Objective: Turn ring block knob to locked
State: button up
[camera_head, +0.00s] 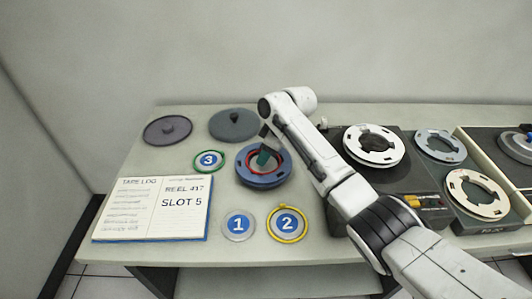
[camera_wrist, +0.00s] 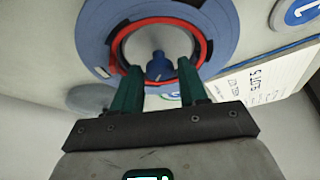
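The ring block (camera_head: 262,180) is a round blue reel-like piece with a red ring around its centre, lying on the table. In the wrist view, the blue ring block (camera_wrist: 92,38) fills the top and its small dark-blue knob (camera_wrist: 158,70) stands in the pale centre. My gripper (camera_head: 264,156) is over its centre, pointing down. In the wrist view, the two green fingers of my gripper (camera_wrist: 160,72) are apart, one on each side of the knob, with gaps visible. The knob is hidden in the head view, and I cannot read its lock setting.
Markers 1 (camera_head: 238,225), 2 (camera_head: 287,223) and 3 (camera_head: 208,160) lie nearby. An open tape log (camera_head: 150,210) is at left, two dark discs (camera_head: 167,130) (camera_head: 234,125) behind. A tape machine (camera_head: 408,180) with reels stands right, beneath my arm.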

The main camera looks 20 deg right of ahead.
jog(key=c, duration=0.7)
jog(key=m+p, duration=0.2)
jog(key=p, duration=0.1)
jog(key=shift+s+a+r+m+t+h, duration=0.1)
jog(key=shift+a+r+m+t+h, duration=0.1)
jog(key=shift+m+t+h, duration=0.2)
jog(key=m+h+p, duration=0.1)
jog(key=m+p, duration=0.1)
jog(key=m, duration=0.1)
jog(key=shift+a+f+m+t, duration=0.1)
jog(key=shift+m+t, duration=0.2)
jog(key=m+h, duration=0.1)
jog(key=m, duration=0.2)
jog(key=shift+a+f+h+p, duration=0.1)
jog(key=shift+h+p, duration=0.2)
jog(key=shift+p, duration=0.1)
jog(key=shift+a+m+h+b, duration=0.1)
jog(key=shift+m+h+b, duration=0.45)
jog(key=shift+m, duration=1.65)
jog(key=shift+h, duration=0.25)
